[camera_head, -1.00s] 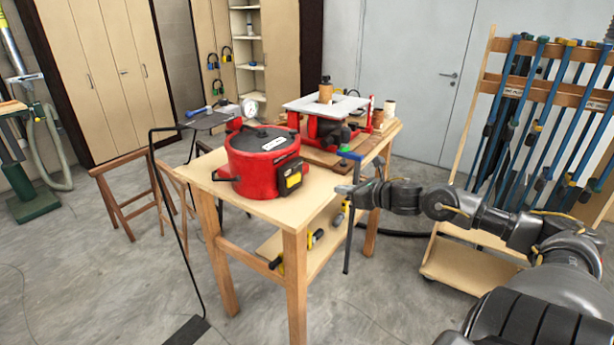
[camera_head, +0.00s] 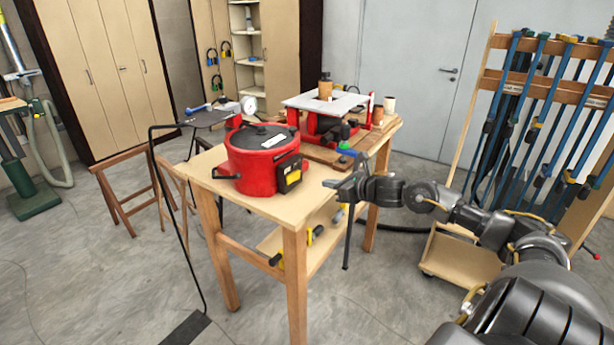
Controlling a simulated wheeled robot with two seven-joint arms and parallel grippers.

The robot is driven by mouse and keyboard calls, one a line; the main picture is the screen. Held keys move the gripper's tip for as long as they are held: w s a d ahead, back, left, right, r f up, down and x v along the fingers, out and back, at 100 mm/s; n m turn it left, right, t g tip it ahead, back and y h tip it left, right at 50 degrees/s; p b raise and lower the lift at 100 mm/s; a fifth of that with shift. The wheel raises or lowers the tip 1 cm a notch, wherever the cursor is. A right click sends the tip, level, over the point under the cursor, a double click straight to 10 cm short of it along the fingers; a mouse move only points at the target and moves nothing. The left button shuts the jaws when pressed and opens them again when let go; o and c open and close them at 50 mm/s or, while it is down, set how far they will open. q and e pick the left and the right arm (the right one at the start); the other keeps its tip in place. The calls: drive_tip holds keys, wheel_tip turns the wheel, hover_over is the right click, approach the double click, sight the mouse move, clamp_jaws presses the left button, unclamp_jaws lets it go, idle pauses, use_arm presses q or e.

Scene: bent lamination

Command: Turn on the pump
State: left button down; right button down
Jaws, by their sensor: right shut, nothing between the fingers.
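The pump (camera_head: 262,166) is a red round machine with a dark lid and a black and yellow box on its front right side. It stands on a wooden table. A round white gauge (camera_head: 249,105) shows behind it. My right gripper (camera_head: 333,184) is at the table's right edge, to the right of the pump and apart from it. It is shut and holds nothing. The pump's switch is too small to make out. My left gripper is not in view.
The wooden table (camera_head: 268,208) has bare top in front of the pump. A red machine with a white plate (camera_head: 324,103) stands behind on the table. A clamp rack (camera_head: 540,88) stands at the right. A black bent stand (camera_head: 170,190) is left of the table.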

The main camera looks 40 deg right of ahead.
sight(299, 176)
drive_tip(key=p+x, duration=0.1)
drive_tip(key=x, duration=0.2)
drive_tip(key=r+p+x, duration=0.1)
drive_tip(key=x, duration=0.2)
drive_tip(key=p+x, duration=0.2)
drive_tip(key=x, duration=0.1)
drive_tip(key=shift+w+a+r, duration=0.1)
drive_tip(key=shift+w+a, duration=0.05)
drive_tip(key=shift+w, duration=0.4)
drive_tip(key=shift+w+f+b, duration=0.3)
drive_tip(key=shift+b, duration=0.65)
drive_tip(key=shift+r+p, duration=0.3)
drive_tip(key=shift+f, duration=0.1)
drive_tip(key=shift+s+a, duration=0.4)
drive_tip(key=shift+a, duration=0.2)
